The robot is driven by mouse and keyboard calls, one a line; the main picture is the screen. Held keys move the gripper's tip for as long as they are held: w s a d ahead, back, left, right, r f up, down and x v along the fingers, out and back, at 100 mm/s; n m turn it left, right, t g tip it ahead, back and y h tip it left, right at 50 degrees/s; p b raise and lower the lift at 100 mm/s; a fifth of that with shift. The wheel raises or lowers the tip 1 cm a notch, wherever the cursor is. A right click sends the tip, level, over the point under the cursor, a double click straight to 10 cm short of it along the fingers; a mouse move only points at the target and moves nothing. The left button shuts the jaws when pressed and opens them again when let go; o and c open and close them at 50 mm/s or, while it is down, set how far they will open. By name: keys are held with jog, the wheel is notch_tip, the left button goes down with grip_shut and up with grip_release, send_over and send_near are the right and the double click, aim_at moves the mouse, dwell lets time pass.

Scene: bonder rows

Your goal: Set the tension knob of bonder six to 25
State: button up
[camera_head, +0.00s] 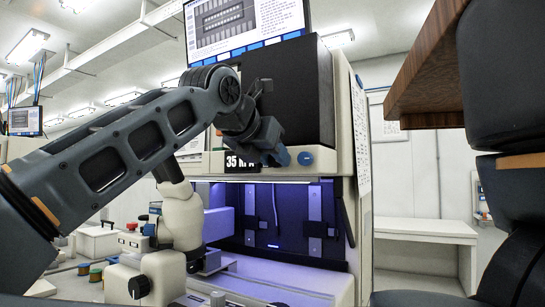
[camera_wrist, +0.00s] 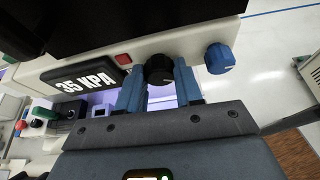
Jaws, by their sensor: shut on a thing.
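A bonder (camera_head: 343,120) with a cream panel stands in front of me. Its display (camera_wrist: 85,81) reads "35 KPA"; it also shows in the head view (camera_head: 235,162), partly covered by my gripper. In the wrist view a black knob (camera_wrist: 159,68) sits on the panel right of the display. My gripper (camera_wrist: 160,84) is shut on this black knob, one blue finger on each side. A blue knob (camera_wrist: 219,58) with a pale pointer mark sits to its right, apart from the fingers; the head view shows it too (camera_head: 305,158). No bonder number or tension label is legible.
A small red button (camera_wrist: 123,59) lies between the display and the black knob. A screen (camera_head: 247,25) tops the machine. Below the panel is a lit bay (camera_head: 262,215), with a white microscope-like part (camera_head: 181,215) at its left.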

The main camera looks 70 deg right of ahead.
jog(key=n+g, duration=0.1)
jog(key=n+b, duration=0.1)
jog(key=n+g+b, duration=0.1)
jog(key=shift+w+f+n+g+y, duration=0.1)
jog(key=shift+w+n+g+y, duration=0.2)
jog(key=shift+n, duration=0.1)
jog(key=n+g+b, duration=0.1)
jog(key=n+g, duration=0.1)
jog(key=n, duration=0.2)
jog(key=shift+g, duration=0.4)
dwell(0.3)
jog(key=o, duration=1)
jog(key=shift+o, duration=0.2)
jog(key=v, duration=0.7)
jog(key=shift+w+a+b, duration=0.2)
jog(key=shift+a+b, duration=0.1)
jog(key=shift+a, duration=0.05)
